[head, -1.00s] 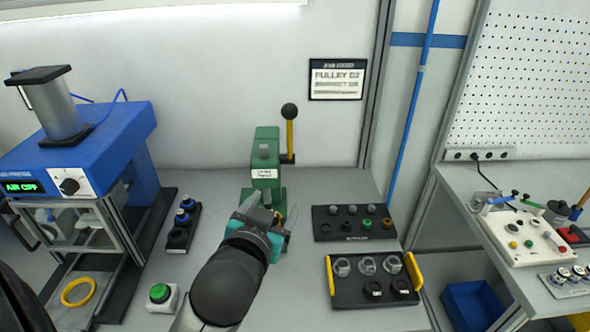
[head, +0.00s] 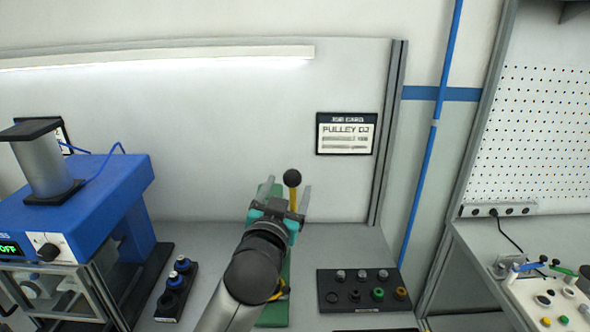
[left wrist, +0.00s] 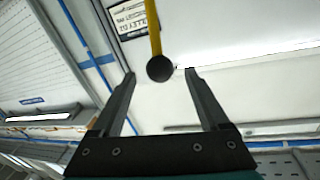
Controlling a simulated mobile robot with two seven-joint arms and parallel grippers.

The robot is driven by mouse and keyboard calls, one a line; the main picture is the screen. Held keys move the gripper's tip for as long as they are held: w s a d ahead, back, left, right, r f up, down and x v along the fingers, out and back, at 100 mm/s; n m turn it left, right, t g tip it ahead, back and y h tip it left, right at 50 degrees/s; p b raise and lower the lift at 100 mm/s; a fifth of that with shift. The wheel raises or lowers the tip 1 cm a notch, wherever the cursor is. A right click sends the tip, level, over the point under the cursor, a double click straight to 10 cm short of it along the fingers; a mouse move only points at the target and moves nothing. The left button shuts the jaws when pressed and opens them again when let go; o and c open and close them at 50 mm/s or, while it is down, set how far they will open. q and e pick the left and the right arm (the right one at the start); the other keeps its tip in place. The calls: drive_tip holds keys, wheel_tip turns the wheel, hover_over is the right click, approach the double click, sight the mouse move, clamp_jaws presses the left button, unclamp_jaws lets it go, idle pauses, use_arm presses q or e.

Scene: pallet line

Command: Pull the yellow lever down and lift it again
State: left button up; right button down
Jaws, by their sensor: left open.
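The lever has a yellow shaft (head: 293,200) and a black ball knob (head: 292,178), and it stands upright on the green lever press (head: 275,305). My left gripper (head: 291,190) is open at the top of the lever, covering much of the press. In the left wrist view, the black knob (left wrist: 160,68) appears between the open fingertips (left wrist: 160,76), with the yellow shaft (left wrist: 154,30) running up from it. The fingers show gaps on both sides of the knob. My right gripper is not in view.
A blue machine (head: 85,195) stands at left, with a black rack (head: 170,300) beside it. A dark tray of small parts (head: 335,298) lies right of the press. A job card (head: 346,133) hangs on the back wall. Another bench (head: 565,240) is at far right.

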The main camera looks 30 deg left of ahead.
sight(295, 172)
use_arm(q)
drive_tip(key=p+x, duration=0.1)
drive_tip(key=x, duration=0.6)
drive_tip(key=shift+w, duration=0.2)
drive_tip(key=shift+f, duration=0.1)
drive_tip(key=shift+c, duration=0.3)
clamp_jaws()
idle(0.9)
